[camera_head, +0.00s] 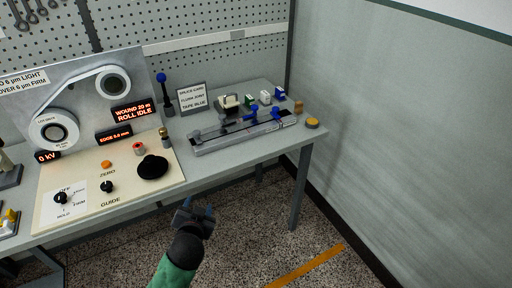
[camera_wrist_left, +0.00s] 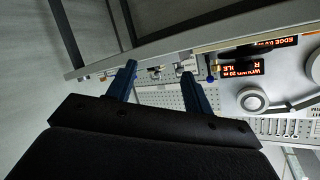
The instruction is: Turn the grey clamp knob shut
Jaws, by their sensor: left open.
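The splice fixture (camera_head: 240,134) is a long grey rail on the right part of the table. Small grey knob-like parts (camera_head: 196,135) stand at its left end, with blue levers (camera_head: 250,116) to their right; I cannot tell which grey part is the clamp knob or how far it is turned. My left gripper (camera_head: 198,205) is open and empty, in front of the table edge over the floor, apart from the fixture. In the left wrist view its two blue fingers (camera_wrist_left: 158,72) are spread, with the bench beyond them.
A sloped control panel (camera_head: 130,176) with a black knob (camera_head: 152,167) is at left. A sign (camera_head: 192,97), a blue-topped lever (camera_head: 164,92) and small coloured blocks (camera_head: 265,97) stand behind the fixture. A yellow-topped button (camera_head: 312,123) is near the right corner. A wall bounds the right.

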